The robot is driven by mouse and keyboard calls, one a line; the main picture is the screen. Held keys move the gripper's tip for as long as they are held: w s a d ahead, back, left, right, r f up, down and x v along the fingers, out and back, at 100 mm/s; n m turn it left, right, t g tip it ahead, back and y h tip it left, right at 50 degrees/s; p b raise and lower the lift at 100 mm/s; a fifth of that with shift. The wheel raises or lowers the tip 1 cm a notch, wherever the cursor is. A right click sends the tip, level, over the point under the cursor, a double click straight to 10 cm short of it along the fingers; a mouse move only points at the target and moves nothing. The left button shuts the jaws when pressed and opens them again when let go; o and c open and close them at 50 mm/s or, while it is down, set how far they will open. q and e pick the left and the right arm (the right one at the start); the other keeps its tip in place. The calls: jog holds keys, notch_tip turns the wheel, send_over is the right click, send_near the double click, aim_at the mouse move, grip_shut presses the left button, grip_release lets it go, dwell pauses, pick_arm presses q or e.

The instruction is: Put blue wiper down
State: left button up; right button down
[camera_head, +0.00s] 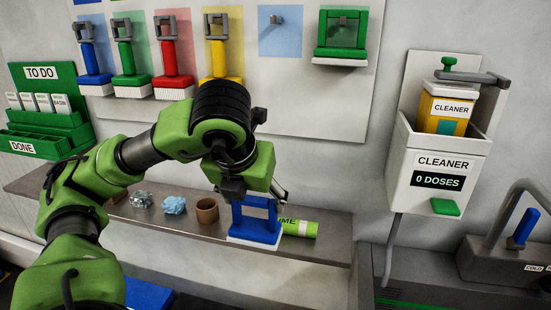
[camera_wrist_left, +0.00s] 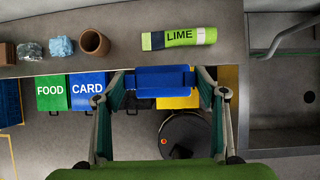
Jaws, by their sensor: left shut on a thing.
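My left gripper (camera_head: 252,194) is shut on the blue wiper (camera_head: 255,222), a blue frame with a pale lower edge. The wiper hangs upright below the gripper and overlaps the front part of the shelf (camera_head: 325,248) in the head view. In the left wrist view the wiper (camera_wrist_left: 162,78) spans between the two fingers, just in front of the shelf's edge (camera_wrist_left: 60,70). I cannot tell whether it touches the shelf. A bare blue panel with an empty hook (camera_head: 280,25) is on the wall. My right gripper is not in view.
A lime tube (camera_head: 300,228), a brown cup (camera_head: 207,211) and crumpled blue (camera_head: 174,204) and clear pieces (camera_head: 141,200) lie on the shelf. Food (camera_wrist_left: 50,92) and card bins (camera_wrist_left: 88,90) stand below. A cleaner dispenser (camera_head: 440,145) hangs right; a sink (camera_wrist_left: 285,95) adjoins the shelf.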

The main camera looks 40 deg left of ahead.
pick_arm(q)
jog(key=w+a+p, duration=0.2)
jog(key=w+a, duration=0.2)
jog(key=w, duration=0.3)
jog(key=w+a+p, duration=0.2)
jog(key=w+a, duration=0.2)
jog(key=w, duration=0.4)
jog(key=f, duration=0.2)
jog(key=f+p, duration=0.1)
jog(key=f, duration=0.1)
jog(key=f+p, duration=0.1)
jog(key=f, duration=0.2)
jog(key=shift+w+a, duration=0.35)
jog(key=shift+w, duration=0.05)
jog(key=o, duration=1.4)
jog(key=shift+f, duration=0.1)
jog(key=b+v, duration=0.2)
jog(key=v, duration=1)
